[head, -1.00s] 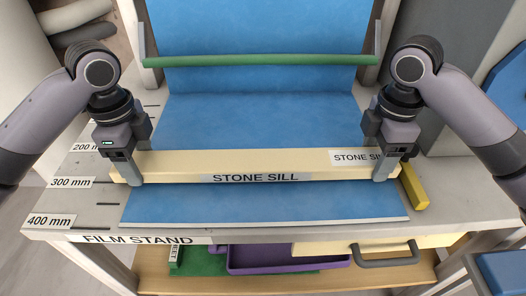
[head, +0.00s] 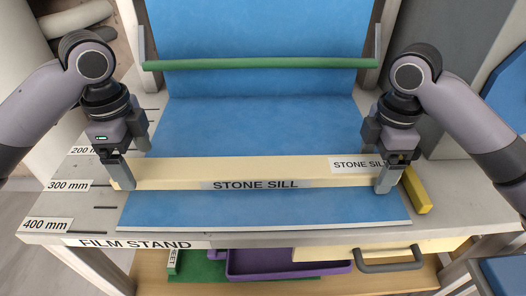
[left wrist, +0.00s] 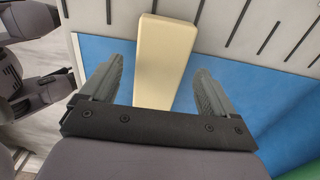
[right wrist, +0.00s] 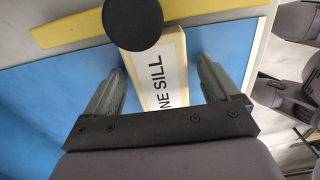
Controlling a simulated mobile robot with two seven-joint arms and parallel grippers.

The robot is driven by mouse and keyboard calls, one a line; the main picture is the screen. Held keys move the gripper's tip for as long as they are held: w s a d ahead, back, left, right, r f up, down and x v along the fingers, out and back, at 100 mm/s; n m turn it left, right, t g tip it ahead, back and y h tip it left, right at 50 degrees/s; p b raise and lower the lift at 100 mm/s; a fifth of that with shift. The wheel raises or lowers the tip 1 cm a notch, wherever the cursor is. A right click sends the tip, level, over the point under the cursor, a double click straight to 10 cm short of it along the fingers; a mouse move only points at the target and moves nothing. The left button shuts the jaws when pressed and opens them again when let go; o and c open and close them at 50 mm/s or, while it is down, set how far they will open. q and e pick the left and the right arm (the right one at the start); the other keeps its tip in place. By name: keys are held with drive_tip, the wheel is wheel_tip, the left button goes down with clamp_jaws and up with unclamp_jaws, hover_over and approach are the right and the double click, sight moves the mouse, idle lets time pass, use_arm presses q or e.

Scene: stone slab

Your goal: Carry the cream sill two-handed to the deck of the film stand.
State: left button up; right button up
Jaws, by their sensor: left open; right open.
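The cream sill (head: 255,172), labelled STONE SILL, lies level across the blue-covered deck of the film stand (head: 265,209). My left gripper (head: 130,154) is open at the sill's left end, one finger in front and one behind. The left wrist view shows the sill (left wrist: 164,60) between the spread fingers, with gaps on both sides. My right gripper (head: 380,155) is open at the right end in the same way. In the right wrist view the sill (right wrist: 148,82) also lies between spread fingers, partly hidden by a dark round part.
A yellow bar (head: 417,190) lies just right of the sill's right end. A green rod (head: 260,63) spans the blue backdrop behind. Millimetre marks line the deck's left side. Below are a purple tray (head: 290,264) and a grey handle (head: 388,258).

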use_arm(q)
wheel_tip(320, 180, up, 10)
drive_tip(key=shift+f, duration=0.15)
use_arm(e)
wheel_tip(320, 180, up, 12)
idle(1.0)
idle(0.4)
